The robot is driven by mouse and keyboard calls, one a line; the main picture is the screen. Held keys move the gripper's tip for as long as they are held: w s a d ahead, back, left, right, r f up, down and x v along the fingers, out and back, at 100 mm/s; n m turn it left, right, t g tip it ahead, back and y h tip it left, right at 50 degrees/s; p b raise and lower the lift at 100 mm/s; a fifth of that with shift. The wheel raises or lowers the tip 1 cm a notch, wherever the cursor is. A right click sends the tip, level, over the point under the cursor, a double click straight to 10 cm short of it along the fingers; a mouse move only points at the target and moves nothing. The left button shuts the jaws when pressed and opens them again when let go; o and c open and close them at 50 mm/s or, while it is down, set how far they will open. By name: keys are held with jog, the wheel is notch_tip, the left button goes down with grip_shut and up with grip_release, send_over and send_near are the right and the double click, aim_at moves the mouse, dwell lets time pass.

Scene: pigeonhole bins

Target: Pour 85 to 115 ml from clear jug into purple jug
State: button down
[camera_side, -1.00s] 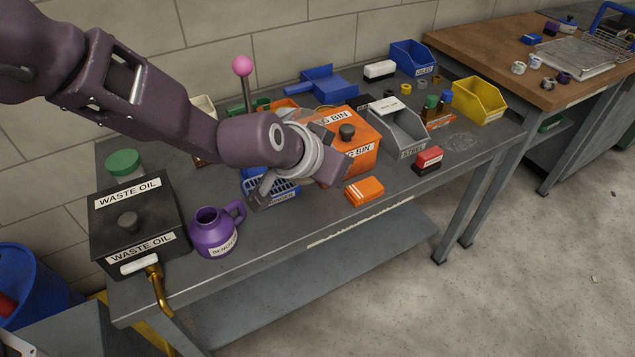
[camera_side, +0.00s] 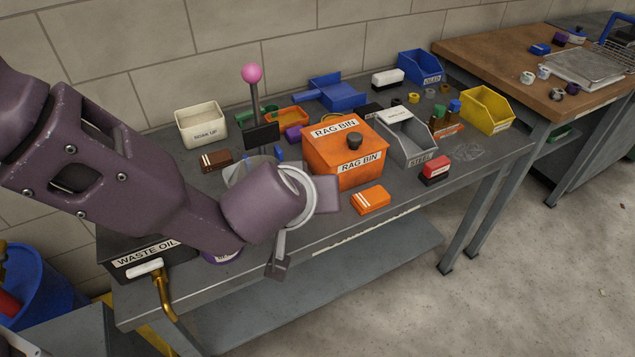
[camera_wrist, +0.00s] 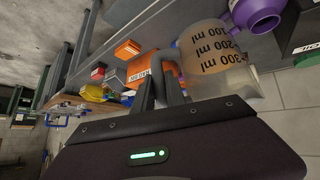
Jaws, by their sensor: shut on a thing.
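The clear jug (camera_wrist: 205,45) has black 100, 200 and 300 ml marks. My gripper (camera_wrist: 162,88) is shut on its grey handle in the wrist view. In the side view my gripper (camera_side: 300,212) is above the bench's front part, and a pale see-through part of the clear jug (camera_side: 238,171) shows behind my wrist. I cannot tell the liquid level or the exact tilt. The purple jug (camera_wrist: 259,14) appears beside the clear jug in the wrist view. In the side view the purple jug (camera_side: 222,259) is almost wholly hidden behind my arm.
The orange rag bin (camera_side: 345,155) stands right of my gripper, with an orange box (camera_side: 371,200) in front of it. The black waste oil box (camera_side: 150,255) is at the bench's left end. A pink-topped post (camera_side: 252,75) and white bin (camera_side: 201,124) stand behind my wrist.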

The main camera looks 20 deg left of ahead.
jog(key=shift+a+f+n+h, duration=0.1)
jog(key=shift+a+n+h, duration=0.4)
jog(key=shift+h, duration=0.5)
jog(key=shift+a+f, duration=0.1)
jog(key=shift+a, duration=0.25)
jog(key=shift+a+n+h, duration=0.25)
jog(key=shift+n+h, duration=0.05)
jog(key=shift+h, duration=0.2)
jog(key=a+r+n+t+h, duration=0.1)
jog(key=a+r+n+h, duration=0.1)
jog(key=a+r+h, duration=0.1)
jog(key=shift+s+a+r+h, duration=0.3)
jog(key=shift+a+r+h, duration=0.15)
jog(key=shift+a, duration=0.3)
jog(key=shift+s+a+r, duration=0.1)
jog(key=shift+r, duration=0.05)
jog(key=shift+s+a+r+n+t+h, duration=0.1)
jog(key=shift+a+r+n+t+h, duration=0.1)
jog(key=shift+a+r+n+h, duration=0.35)
jog(key=shift+a+r+n+t+h, duration=0.25)
jog(key=shift+a+r+h, duration=0.15)
jog(key=shift+a+h, duration=0.25)
dwell(1.2)
dwell(0.6)
